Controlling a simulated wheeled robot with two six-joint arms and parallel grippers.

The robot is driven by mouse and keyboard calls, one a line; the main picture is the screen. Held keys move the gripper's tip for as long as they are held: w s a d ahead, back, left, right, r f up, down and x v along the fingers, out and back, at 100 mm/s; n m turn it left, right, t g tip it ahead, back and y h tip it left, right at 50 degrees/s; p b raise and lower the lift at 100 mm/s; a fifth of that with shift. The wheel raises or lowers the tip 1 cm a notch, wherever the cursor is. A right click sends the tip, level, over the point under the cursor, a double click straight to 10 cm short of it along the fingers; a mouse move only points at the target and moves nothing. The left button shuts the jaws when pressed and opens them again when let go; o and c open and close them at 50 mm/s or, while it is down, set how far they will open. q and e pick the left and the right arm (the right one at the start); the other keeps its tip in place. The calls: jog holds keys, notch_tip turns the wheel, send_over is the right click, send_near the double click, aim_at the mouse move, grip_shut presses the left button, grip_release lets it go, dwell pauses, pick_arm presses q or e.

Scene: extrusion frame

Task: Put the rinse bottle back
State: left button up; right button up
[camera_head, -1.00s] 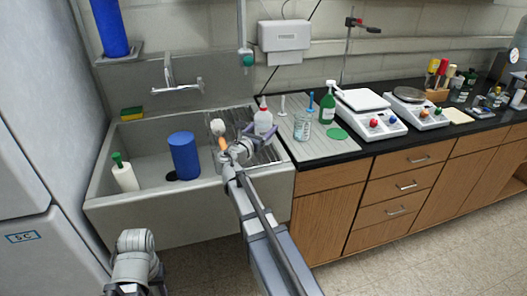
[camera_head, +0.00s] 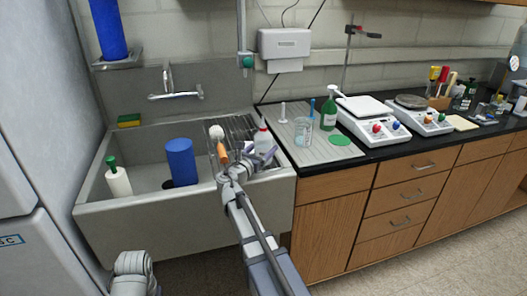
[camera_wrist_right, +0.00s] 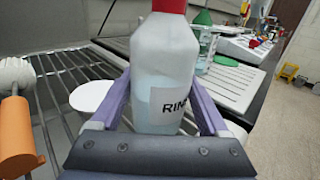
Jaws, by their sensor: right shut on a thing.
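The rinse bottle (camera_head: 263,141) is white and translucent with a red cap. In the right wrist view the rinse bottle (camera_wrist_right: 165,55) stands upright, shows clear liquid and a label reading "RIN", and lies between the purple fingers. My right gripper (camera_head: 260,156) is shut on it at the right end of the sink, by the wire rack (camera_head: 242,127). The rack also shows below and left of the bottle in the wrist view (camera_wrist_right: 60,85). I cannot tell whether the base touches anything. My left gripper is out of view; only part of that arm shows at the lower left.
A white-headed brush (camera_head: 217,132) with an orange handle is just left of the bottle. A blue cylinder (camera_head: 181,161) and a green-topped white bottle (camera_head: 118,180) stand in the sink (camera_head: 95,208). A beaker (camera_head: 302,131) and green bottle (camera_head: 329,108) stand on the ridged board (camera_head: 313,155) at right.

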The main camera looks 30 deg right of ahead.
jog(key=shift+f, duration=0.2)
jog(key=o, duration=1.5)
jog(key=shift+r, duration=0.1)
jog(key=shift+r, duration=0.15)
jog(key=shift+s+a, duration=0.2)
jog(key=shift+a, duration=0.1)
jog(key=v, duration=1.1)
jog(key=shift+s+a, duration=0.15)
